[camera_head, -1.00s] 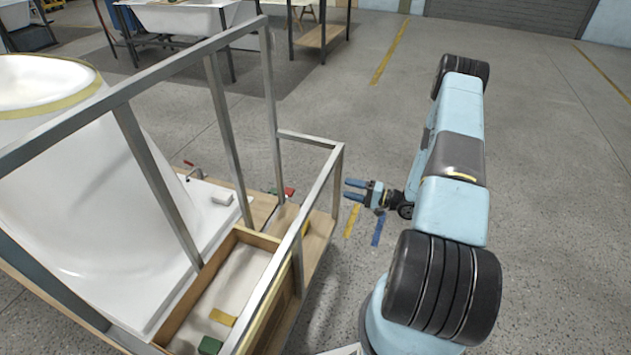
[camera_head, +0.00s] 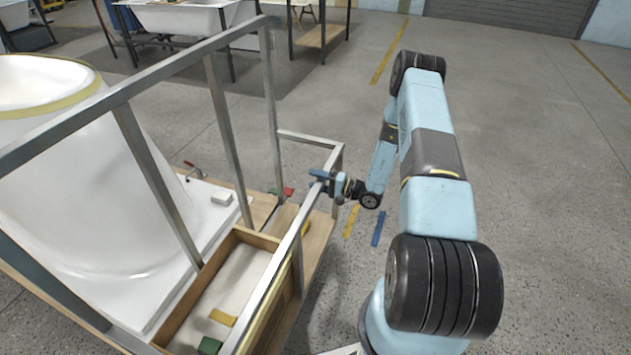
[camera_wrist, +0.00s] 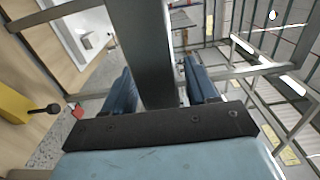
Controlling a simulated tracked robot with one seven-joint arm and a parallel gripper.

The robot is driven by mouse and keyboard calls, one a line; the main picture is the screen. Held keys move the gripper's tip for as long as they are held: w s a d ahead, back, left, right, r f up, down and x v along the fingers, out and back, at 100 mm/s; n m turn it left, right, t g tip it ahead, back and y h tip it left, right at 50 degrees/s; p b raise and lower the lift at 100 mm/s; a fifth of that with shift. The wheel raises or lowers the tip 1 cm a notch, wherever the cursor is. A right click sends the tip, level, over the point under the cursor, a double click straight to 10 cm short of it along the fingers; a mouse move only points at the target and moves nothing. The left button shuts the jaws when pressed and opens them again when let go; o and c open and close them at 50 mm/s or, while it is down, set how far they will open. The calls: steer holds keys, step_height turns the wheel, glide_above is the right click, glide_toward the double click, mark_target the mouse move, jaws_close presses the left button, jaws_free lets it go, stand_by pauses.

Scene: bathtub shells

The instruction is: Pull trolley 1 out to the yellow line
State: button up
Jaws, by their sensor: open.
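The trolley (camera_head: 143,78) has a grey metal frame and wooden deck, and carries a white tub shell (camera_head: 70,165). No number shows on it. My gripper (camera_head: 320,177) is at the low end rail of the frame, at the trolley's right end. In the wrist view, the blue fingers of my gripper (camera_wrist: 158,75) are open on either side of a grey bar (camera_wrist: 148,40). I cannot tell whether they touch it. A short yellow line (camera_head: 351,221) lies on the floor just right of the trolley, beside a blue strip (camera_head: 378,229).
A wooden box (camera_head: 205,295) on the deck holds a yellow and a green block. A red block (camera_head: 288,192) lies further back. Longer yellow floor lines (camera_head: 390,55) run behind. The floor to the right is open. Other tub stands (camera_head: 185,20) are at the back left.

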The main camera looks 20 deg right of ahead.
steer(key=shift+c, duration=0.4)
jaws_close()
